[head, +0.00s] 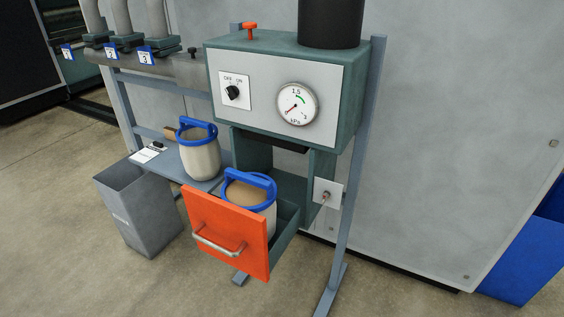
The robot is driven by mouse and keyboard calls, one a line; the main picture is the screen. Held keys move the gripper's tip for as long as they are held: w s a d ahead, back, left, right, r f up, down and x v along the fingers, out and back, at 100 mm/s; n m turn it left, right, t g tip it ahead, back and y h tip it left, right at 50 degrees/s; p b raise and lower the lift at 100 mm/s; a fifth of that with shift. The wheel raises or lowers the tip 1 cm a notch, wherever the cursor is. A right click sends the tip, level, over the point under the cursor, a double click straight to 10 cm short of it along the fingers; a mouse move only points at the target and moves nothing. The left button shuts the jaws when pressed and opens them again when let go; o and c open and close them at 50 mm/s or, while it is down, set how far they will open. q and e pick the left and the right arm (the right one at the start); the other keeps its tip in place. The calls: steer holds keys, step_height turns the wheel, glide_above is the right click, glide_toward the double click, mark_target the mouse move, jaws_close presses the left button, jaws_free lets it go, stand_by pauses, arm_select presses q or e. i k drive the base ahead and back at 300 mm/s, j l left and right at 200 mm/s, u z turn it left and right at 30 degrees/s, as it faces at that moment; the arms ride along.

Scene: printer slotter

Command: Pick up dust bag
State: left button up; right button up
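One dust bag (258,207), pale with a blue ring and handle on top, sits in the pulled-out drawer with the orange front (226,234). Brownish material shows inside its ring. A second dust bag (200,158), pale with the same blue ring and handle, stands upright on the grey side shelf (178,165) to the left. The drawer has a metal bar handle (218,243) and slides out from under the dust collector cabinet. Neither of my grippers is in view.
A grey bin (138,212) stands on the floor at left. The cabinet (285,85) with knob and pressure gauge is above the drawer. A lever plate (327,193) is right of the opening. A blue container (528,255) is at far right. Floor in front is clear.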

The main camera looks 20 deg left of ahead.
mark_target(256, 193)
steer(key=j+u, duration=0.25)
steer(key=u, duration=0.15)
steer(key=j+u, duration=0.25)
steer(key=u, duration=0.15)
steer(key=k, duration=0.05)
